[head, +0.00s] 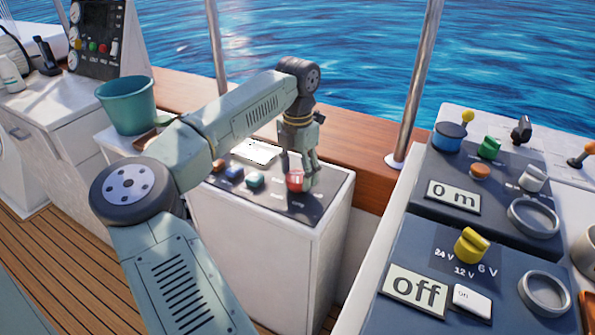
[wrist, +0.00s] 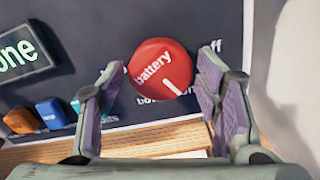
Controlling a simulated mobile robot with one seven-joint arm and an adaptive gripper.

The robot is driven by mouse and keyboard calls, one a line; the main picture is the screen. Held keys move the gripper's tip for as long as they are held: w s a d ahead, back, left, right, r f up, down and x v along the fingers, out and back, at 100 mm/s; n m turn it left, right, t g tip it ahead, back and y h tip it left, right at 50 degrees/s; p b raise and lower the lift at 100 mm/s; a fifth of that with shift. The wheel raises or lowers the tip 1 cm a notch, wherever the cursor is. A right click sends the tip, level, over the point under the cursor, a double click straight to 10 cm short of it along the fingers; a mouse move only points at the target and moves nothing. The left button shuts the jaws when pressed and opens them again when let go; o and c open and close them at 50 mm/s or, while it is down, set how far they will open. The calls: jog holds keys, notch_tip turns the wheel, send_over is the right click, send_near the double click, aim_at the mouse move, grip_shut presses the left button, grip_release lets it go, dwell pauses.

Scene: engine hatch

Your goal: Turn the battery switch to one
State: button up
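The battery switch is a round red knob (wrist: 160,67) marked "battery", with a white line on its lower right side. In the head view the red knob (head: 295,181) is on top of the white cabinet, partly hidden by my gripper (head: 299,163). In the wrist view my gripper (wrist: 159,73) is open, with one finger on each side of the knob. Gaps show between the knob and both fingers. A display (wrist: 22,52) left of the knob shows "one", cut off by the picture edge. Labels right of the knob are partly hidden.
Orange (wrist: 20,121) and blue (wrist: 52,113) buttons and a teal one (head: 254,180) sit left of the knob. A green bucket (head: 128,104) stands at the back left. A separate console (head: 468,270) with a yellow knob is at the right.

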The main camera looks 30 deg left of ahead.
aim_at(297, 176)
jog(key=shift+o, duration=1)
notch_tip(297, 176, up, 12)
dwell(0.3)
